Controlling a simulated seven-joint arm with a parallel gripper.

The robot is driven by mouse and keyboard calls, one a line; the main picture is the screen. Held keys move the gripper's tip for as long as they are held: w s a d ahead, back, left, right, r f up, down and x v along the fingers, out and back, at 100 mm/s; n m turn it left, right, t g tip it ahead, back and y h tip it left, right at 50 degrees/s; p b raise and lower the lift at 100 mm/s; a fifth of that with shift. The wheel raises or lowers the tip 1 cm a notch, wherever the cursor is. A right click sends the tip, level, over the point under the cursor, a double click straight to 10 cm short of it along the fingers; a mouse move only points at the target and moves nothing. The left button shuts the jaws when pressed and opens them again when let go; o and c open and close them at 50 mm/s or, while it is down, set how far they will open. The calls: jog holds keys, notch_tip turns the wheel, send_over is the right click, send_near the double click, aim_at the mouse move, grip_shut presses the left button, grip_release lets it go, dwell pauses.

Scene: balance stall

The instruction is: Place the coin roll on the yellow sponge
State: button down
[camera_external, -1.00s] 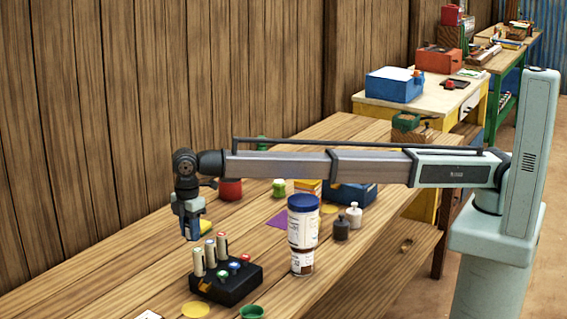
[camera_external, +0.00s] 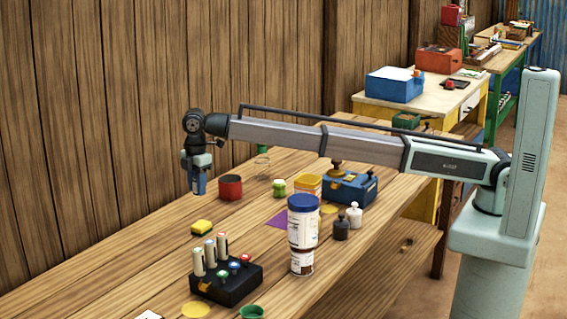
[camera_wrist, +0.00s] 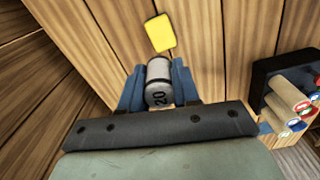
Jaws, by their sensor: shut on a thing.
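My gripper (camera_external: 198,186) hangs pointing down above the table's left part, higher than the yellow sponge (camera_external: 202,228) and clear of it. In the wrist view its blue fingers are shut on a pale coin roll (camera_wrist: 159,74) with a grey end marked 20. In the external view the fingers hide the roll. The yellow sponge lies flat on the table and shows in the wrist view (camera_wrist: 160,33) just beyond the roll, with no contact visible.
A black holder (camera_external: 228,289) with three upright pale rolls and coloured buttons stands in front of the sponge. A tall blue-lidded canister (camera_external: 303,234) stands to its right. A red pot (camera_external: 230,188) stands behind the sponge. Bare planks surround the sponge.

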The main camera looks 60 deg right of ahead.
aim_at(201, 224)
jog(key=shift+s+d+n, duration=0.1)
jog(key=shift+n, duration=0.6)
jog(key=shift+f, duration=5)
jog(key=shift+f, duration=0.15)
jog(key=c, duration=0.8)
grip_release()
notch_tip(201, 224, up, 12)
jog(key=shift+r, duration=0.15)
